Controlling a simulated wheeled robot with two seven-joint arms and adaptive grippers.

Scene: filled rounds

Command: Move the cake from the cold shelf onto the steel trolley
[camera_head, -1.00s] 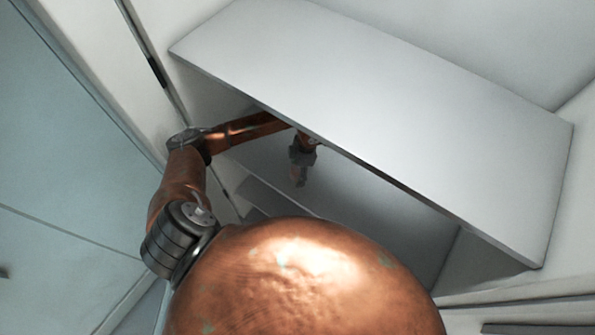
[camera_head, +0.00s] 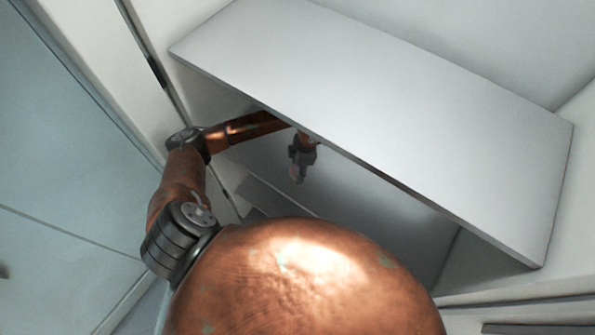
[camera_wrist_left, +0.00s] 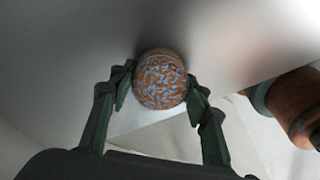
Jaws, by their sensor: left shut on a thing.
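The cake (camera_wrist_left: 160,79) is a round ball-like piece with a brown and blue speckled surface. In the left wrist view it sits between the two dark fingers of my left gripper (camera_wrist_left: 161,88), which is shut on it from both sides. In the head view my left gripper (camera_head: 298,170) is small and dark, below the front edge of the upper shelf board (camera_head: 390,110), over the grey lower shelf (camera_head: 345,185). I cannot tell whether the cake touches the shelf. The steel trolley and my right gripper are not in view.
The upper board overhangs my left forearm and hides part of it. A pale side wall (camera_head: 85,45) stands close on the left, with a glassy blue-grey panel (camera_head: 50,190) beyond it. The lower shelf looks bare to the right of my gripper.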

